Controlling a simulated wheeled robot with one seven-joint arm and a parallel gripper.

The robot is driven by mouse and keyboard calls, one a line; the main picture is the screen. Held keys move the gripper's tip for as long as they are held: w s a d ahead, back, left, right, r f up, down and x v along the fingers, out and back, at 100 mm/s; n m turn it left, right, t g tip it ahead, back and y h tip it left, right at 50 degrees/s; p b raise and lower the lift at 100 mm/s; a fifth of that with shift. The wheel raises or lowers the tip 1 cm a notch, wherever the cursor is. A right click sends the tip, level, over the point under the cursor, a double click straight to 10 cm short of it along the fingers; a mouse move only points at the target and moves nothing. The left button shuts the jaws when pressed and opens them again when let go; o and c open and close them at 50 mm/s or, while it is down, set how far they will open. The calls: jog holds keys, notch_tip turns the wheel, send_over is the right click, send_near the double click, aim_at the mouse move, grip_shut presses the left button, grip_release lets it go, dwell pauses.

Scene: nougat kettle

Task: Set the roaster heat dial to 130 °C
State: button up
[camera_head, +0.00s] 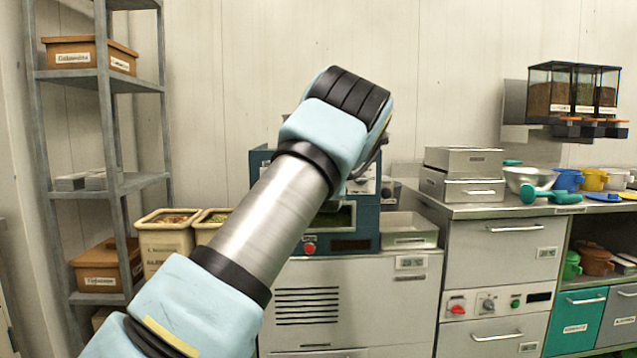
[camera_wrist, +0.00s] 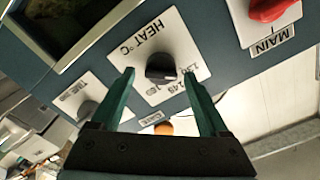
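The roaster (camera_head: 368,226) is a dark blue box on a grey cabinet, partly hidden behind my arm in the head view. In the wrist view its front panel appears upside down. The black heat dial (camera_wrist: 160,67) sits on a white plate marked "HEAT °C" (camera_wrist: 140,40), with numbers that look like 130 and 145 along its lower edge. A pale pointer mark shows at the dial's lower right. My gripper (camera_wrist: 159,74) has two green fingers spread apart, one on each side of the dial, with visible gaps. The gripper is hidden in the head view.
Beside the heat dial are a time dial (camera_wrist: 87,108) and a red main switch (camera_wrist: 272,8). An orange button (camera_wrist: 163,129) lies below. A metal tray (camera_head: 409,232) stands right of the roaster, and food bins (camera_head: 166,240) stand left.

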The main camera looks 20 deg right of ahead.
jog(key=shift+r, duration=0.1)
jog(key=s+a+b, duration=0.1)
jog(key=s+a, duration=0.1)
jog(key=s, duration=0.8)
jog(key=shift+s, duration=0.35)
jog(key=s+a+f+n+g+y, duration=0.1)
jog(key=s+a+f+n+g, duration=0.15)
jog(key=a+f, duration=0.4)
jog(key=s+a+f+n+g+y, duration=0.1)
jog(key=a+f+n+g, duration=0.15)
jog(key=a+f, duration=0.4)
jog(key=s+a+f+n+g, duration=0.1)
jog(key=s+a+f+g, duration=0.3)
jog(key=s+a, duration=0.5)
jog(key=s+a+f+n+g, duration=0.1)
jog(key=s+a+g, duration=0.15)
jog(key=s, duration=0.35)
jog(key=s+a+f+n+g+y, duration=0.1)
jog(key=s+a+g, duration=0.15)
jog(key=s, duration=0.35)
jog(key=s+a+n+g, duration=0.1)
jog(key=s+a+g, duration=0.15)
jog(key=s, duration=0.35)
notch_tip(320, 180, up, 15)
jog(key=s+p, duration=0.1)
jog(key=p, duration=1.4)
jog(key=shift+a, duration=0.45)
